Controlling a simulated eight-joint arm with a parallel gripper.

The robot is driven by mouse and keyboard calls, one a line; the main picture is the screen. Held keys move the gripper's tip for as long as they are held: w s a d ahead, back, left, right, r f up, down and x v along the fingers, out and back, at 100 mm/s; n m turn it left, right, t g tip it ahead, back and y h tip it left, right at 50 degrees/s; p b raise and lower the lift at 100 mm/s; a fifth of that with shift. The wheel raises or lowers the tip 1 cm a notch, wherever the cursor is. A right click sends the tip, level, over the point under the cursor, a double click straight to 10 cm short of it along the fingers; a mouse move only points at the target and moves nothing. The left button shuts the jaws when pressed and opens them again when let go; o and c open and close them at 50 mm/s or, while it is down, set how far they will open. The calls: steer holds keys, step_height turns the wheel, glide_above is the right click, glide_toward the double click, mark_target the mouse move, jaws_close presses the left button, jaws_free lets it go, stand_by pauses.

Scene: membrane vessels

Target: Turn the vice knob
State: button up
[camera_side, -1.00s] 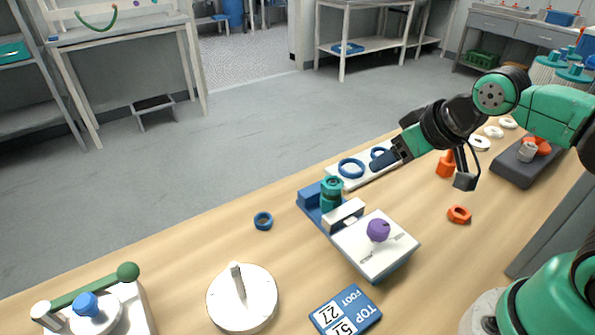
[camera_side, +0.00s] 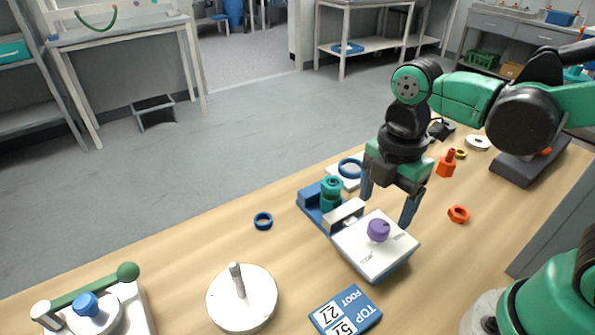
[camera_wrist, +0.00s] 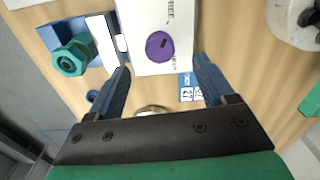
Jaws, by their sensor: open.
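The vice knob (camera_side: 378,230) is a purple knob on top of a white block that is part of the vice (camera_side: 352,240). In the wrist view the knob (camera_wrist: 159,46) lies beyond and between my fingers, with a dark mark on its face. A teal hex-topped vessel (camera_side: 331,193) stands in the blue part of the vice by the white jaw (camera_side: 346,213); it also shows in the wrist view (camera_wrist: 72,58). My gripper (camera_side: 388,212) points down above and behind the white block in the side view. Its blue fingers are spread and empty, apart from the knob.
A blue card (camera_side: 345,309) lies in front of the vice. An orange nut (camera_side: 459,214) and an orange piece (camera_side: 446,164) are to the right. Bare table separates them.

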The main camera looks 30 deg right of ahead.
mark_target(379, 225)
steer(key=shift+f, duration=2.35)
jaws_close()
